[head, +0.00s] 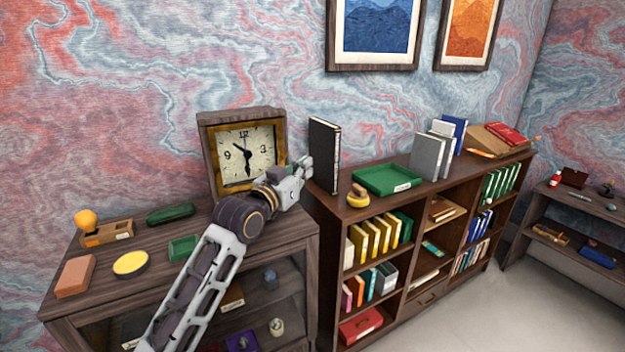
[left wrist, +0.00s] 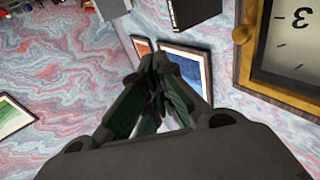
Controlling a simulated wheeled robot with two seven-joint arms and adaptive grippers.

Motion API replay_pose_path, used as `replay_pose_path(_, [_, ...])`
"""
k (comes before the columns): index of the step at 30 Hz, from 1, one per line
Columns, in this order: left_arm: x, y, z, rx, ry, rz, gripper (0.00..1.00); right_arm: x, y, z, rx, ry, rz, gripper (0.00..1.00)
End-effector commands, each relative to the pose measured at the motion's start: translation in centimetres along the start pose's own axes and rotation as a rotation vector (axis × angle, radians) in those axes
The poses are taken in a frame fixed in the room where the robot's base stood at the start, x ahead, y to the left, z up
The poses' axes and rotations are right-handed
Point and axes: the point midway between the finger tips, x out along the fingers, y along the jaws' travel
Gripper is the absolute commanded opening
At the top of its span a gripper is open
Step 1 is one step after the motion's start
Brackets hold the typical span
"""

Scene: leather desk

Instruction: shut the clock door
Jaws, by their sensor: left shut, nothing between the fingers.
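The clock (head: 247,150) has a dark wooden case and a cream face in a brass-framed door. It stands on the left cabinet against the wall. In the left wrist view, the clock door (left wrist: 246,70) shows at the right, with a round brass knob (left wrist: 242,34) on its frame. The door looks close to flush with the case, but I cannot tell whether a small gap remains. My left gripper (head: 304,166) is shut and empty, just right of the clock's lower right side. Its closed fingers (left wrist: 158,68) are apart from the door in the left wrist view. My right gripper is out of view.
A black book (head: 324,155) stands upright close to the right of my gripper. A yellow round dish (head: 130,263) and a green box (head: 183,247) sit on the cabinet left of my arm.

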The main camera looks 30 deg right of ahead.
Motion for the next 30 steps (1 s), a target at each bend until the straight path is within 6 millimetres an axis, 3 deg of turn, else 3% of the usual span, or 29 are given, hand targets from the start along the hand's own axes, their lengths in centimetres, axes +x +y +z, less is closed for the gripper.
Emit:
replay_pose_path(12, [-2.0, 3.5, 0.2, -0.001, 0.000, 0.001, 0.00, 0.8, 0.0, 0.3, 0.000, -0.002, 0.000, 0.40])
replay_pose_path(30, [-2.2, 3.9, 0.1, -0.001, 0.000, 0.000, 0.00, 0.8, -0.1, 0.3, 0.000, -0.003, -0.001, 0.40])
